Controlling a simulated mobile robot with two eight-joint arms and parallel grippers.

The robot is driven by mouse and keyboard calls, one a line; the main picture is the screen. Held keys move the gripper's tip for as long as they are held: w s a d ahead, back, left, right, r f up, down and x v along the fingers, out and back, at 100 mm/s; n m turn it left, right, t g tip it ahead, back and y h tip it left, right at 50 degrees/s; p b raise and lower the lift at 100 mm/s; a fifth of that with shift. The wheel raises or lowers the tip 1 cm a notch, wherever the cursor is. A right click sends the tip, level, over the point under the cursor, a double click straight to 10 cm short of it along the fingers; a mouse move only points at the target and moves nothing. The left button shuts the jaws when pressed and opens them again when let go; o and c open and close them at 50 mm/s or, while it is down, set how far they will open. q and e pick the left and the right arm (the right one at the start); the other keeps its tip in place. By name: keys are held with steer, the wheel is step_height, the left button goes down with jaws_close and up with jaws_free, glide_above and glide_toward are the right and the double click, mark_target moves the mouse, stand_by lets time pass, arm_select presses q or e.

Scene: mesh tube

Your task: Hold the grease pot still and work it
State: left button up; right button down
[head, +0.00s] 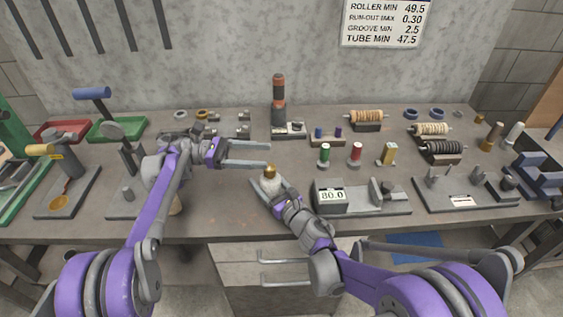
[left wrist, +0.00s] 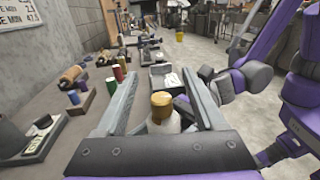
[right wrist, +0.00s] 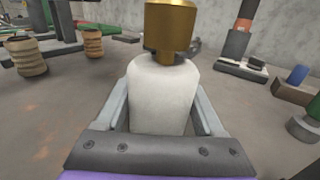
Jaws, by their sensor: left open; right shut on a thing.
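The grease pot is a white rounded body with a brass cap (head: 270,171), standing on the bench near its middle front. In the right wrist view its white body (right wrist: 162,98) fills the space between the fingers, with the brass cap (right wrist: 170,28) on top. My right gripper (head: 268,186) is shut on the pot's body. My left gripper (head: 268,155) is open, its two fingers pointing right, just behind and above the pot. In the left wrist view the brass cap (left wrist: 162,104) shows low between the spread fingers, apart from both.
A grey gauge block reading 80.0 (head: 331,197) stands right of the pot. Green (head: 324,154), red (head: 355,153) and yellow (head: 389,153) pieces stand behind it. A dark and orange post (head: 279,100) rises at the back. Bench around the pot's left is fairly clear.

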arm_select(q)
steer(key=s+a+f+n+t, duration=0.1)
steer(key=a+f+n+t, duration=0.25)
steer(key=a, duration=0.25)
steer(key=w+d+f+t, duration=0.1)
steer(key=d, duration=1.1)
steer(key=shift+w+m, duration=0.1)
steer(key=shift+m, duration=0.15)
jaws_close()
